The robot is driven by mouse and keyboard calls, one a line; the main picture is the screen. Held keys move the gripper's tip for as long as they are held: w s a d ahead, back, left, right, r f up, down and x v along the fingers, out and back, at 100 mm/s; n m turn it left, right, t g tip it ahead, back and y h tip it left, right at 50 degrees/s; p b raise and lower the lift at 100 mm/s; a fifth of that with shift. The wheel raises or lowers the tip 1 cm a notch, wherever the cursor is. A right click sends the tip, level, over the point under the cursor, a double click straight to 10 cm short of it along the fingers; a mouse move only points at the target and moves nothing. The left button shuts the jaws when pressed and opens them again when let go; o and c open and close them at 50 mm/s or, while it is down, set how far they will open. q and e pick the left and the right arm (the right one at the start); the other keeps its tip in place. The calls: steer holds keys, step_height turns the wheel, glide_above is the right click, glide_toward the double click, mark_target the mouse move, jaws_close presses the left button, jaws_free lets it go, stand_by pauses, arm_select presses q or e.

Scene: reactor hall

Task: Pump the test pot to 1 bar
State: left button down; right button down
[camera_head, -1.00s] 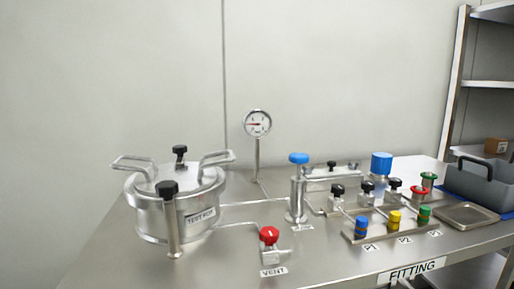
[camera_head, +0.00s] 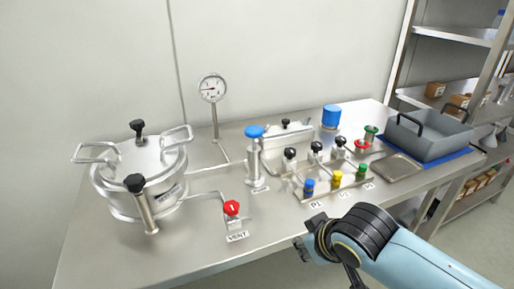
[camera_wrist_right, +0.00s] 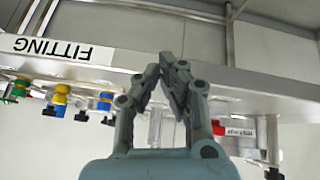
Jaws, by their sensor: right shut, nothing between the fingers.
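The steel test pot (camera_head: 135,185) stands lidded at the left of the bench, with loop handles and black clamp knobs. A round gauge (camera_head: 212,88) stands on a post behind it; its needle is too small to read surely. The upright pump (camera_head: 254,160) with a blue top knob (camera_head: 254,131) stands right of the pot. The red vent knob (camera_head: 231,208) sits in front, by the VENT label. My right gripper (camera_wrist_right: 172,60) is shut and empty, its fingertips together near the bench edge in the wrist view. My left gripper is not in view.
A manifold with blue, yellow and green knobs (camera_head: 337,178) stands right of the pump. Beyond it are a shallow tray (camera_head: 397,167) and a grey bin (camera_head: 428,140). Shelving stands at the right. The front bench strip left of the vent is clear.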

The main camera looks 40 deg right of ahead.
steer(key=w+d+r+m+t+p, duration=0.1)
steer(key=w+r+t, duration=0.3)
steer(key=w+r, duration=0.3)
steer(key=w+d+r+m+t+h+p, duration=0.1)
steer(key=w+r+t, duration=0.3)
steer(key=r, duration=1.3)
steer(key=w+p, duration=0.1)
steer(key=w, duration=0.2)
steer(key=shift+r, duration=0.15)
steer(key=shift+d, duration=0.1)
steer(key=p, duration=0.3)
glide_above(258, 131)
steer(key=shift+w+d+f, duration=0.1)
steer(key=shift+w+f, duration=0.1)
steer(key=shift+f, duration=0.95)
steer(key=f, duration=0.3)
steer(key=shift+s+b, duration=0.2)
steer(key=shift+b, duration=0.15)
steer(key=shift+f, duration=0.6)
